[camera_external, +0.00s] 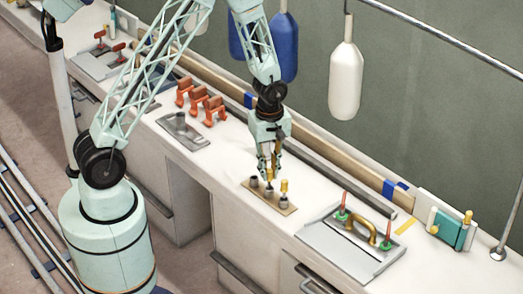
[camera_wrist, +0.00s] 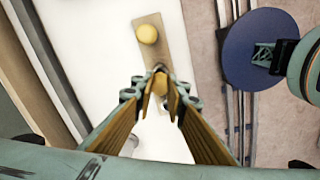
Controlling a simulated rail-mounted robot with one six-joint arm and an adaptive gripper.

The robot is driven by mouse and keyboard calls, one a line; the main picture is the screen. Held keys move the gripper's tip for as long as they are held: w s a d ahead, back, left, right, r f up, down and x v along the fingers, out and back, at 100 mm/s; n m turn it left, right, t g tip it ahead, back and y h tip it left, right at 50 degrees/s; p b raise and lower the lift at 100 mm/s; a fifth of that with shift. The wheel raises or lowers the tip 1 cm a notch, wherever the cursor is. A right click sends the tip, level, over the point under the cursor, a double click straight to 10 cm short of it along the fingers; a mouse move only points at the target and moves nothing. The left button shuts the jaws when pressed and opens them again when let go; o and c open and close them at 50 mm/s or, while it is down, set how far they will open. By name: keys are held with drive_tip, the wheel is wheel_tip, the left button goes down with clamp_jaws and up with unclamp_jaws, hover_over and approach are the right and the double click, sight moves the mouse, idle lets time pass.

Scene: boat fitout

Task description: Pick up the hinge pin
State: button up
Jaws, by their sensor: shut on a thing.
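My gripper (camera_external: 267,176) is low over a small tan board (camera_external: 289,210) on the white counter, with its fingers pointing down. In the wrist view the fingertips (camera_wrist: 160,92) are shut on a yellow-topped hinge pin (camera_wrist: 160,82). The fingers mostly hide the held pin in the external view, and I cannot tell whether its lower end is still in the board. A second yellow-topped pin (camera_external: 284,185) stands upright on the board, to the right of the fingers. Its round yellow top (camera_wrist: 146,34) shows clear of the fingers in the wrist view.
A grey socket (camera_external: 254,181) stands on the board close to my fingers. A grey panel with a brass handle (camera_external: 355,228) lies to the right. Orange clamps (camera_external: 200,101) and a metal plate (camera_external: 182,130) lie to the left. A white fender (camera_external: 345,80) hangs behind.

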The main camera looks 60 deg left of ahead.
drive_tip(key=shift+r, duration=0.2)
drive_tip(key=shift+r+p, duration=0.55)
drive_tip(key=shift+r, duration=0.95)
drive_tip(key=shift+s+r, duration=0.15)
drive_tip(key=shift+s, duration=0.1)
drive_tip(key=s, duration=1.3)
drive_tip(key=shift+r+b, duration=0.3)
drive_tip(key=shift+r, duration=0.15)
drive_tip(key=s+b, duration=0.1)
drive_tip(key=b, duration=0.3)
drive_tip(key=shift+s, duration=0.1)
drive_tip(key=shift+s+r+b, duration=0.2)
drive_tip(key=shift+s+b, duration=0.5)
drive_tip(key=shift+b, duration=0.9)
drive_tip(key=shift+w, duration=0.1)
